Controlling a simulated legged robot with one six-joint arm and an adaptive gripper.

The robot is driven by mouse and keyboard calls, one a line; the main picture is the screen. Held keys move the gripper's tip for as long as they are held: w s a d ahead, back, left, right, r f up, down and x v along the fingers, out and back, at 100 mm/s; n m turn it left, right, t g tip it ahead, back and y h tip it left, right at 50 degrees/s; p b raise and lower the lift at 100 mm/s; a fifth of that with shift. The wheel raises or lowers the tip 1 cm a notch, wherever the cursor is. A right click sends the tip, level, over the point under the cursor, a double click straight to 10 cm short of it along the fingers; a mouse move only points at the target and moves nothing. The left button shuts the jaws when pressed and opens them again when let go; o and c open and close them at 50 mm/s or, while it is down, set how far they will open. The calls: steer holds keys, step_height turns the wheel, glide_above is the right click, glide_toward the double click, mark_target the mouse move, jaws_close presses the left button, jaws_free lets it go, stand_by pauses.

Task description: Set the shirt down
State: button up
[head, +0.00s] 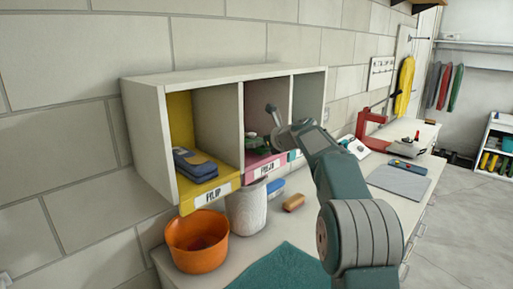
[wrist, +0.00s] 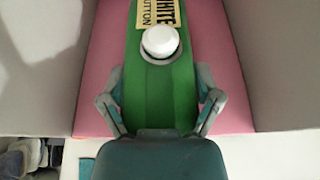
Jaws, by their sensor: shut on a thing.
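A green shirt (wrist: 160,95) with a large white button (wrist: 160,42) and a yellow label (wrist: 158,13) reading "WHITE BUTTON" is between the fingers of my gripper (wrist: 160,112). The gripper is shut on its sides. The shirt is at the middle compartment with the pink floor (wrist: 215,60). In the head view the green shirt (head: 256,143) is small and partly hidden by my gripper (head: 268,140) and arm. I cannot tell whether it touches the pink floor (head: 262,164).
The left, yellow-lined compartment (head: 180,120) holds a blue folded item (head: 195,163). Grey dividers flank the middle compartment. Below stand an orange bowl (head: 197,245), a white cylinder (head: 247,208) and a brown block (head: 293,202). A teal cloth (head: 280,270) lies on the counter.

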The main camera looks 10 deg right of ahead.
steer(key=shift+w+a+f, duration=0.15)
steer(key=shift+f, duration=0.55)
steer(key=o, duration=1)
steer(key=shift+f, duration=0.1)
steer(key=shift+o, duration=0.2)
